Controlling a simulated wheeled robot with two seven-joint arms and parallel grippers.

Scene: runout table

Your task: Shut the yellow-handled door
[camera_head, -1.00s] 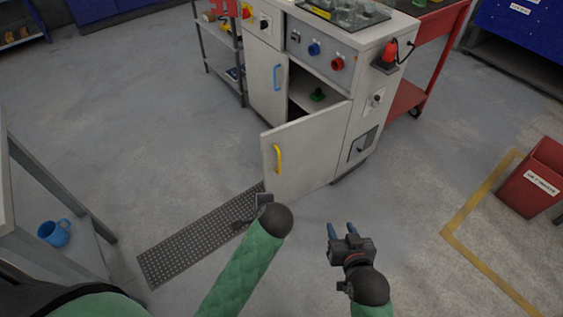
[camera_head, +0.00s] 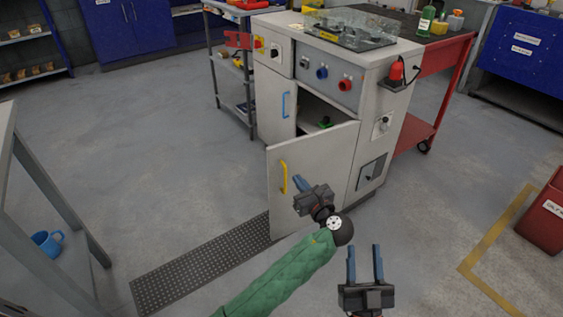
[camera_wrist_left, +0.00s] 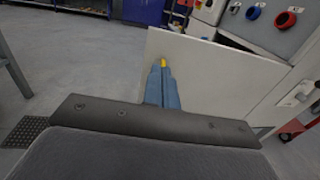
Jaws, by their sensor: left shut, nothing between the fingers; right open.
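The door with the yellow handle (camera_head: 283,177) is the pale grey door (camera_head: 318,168) on the front of the grey cabinet. It stands ajar, swung out toward me, with a dark opening above and behind it. My left gripper (camera_head: 298,183) is shut and empty, its blue fingers close to the door's outer face just right of the handle. In the left wrist view the shut fingers (camera_wrist_left: 161,85) point at the door (camera_wrist_left: 205,85), and the handle's yellow tip (camera_wrist_left: 163,62) shows just beyond them. I cannot tell whether they touch. My right gripper (camera_head: 365,262) is open and empty, lower right.
A second door with a blue handle (camera_head: 284,105) is at the cabinet's left. A green object (camera_head: 325,122) is inside the opening. A perforated floor plate (camera_head: 200,262) lies before the cabinet. A red cart (camera_head: 425,130) stands right of it, a red bin (camera_head: 545,215) farther right.

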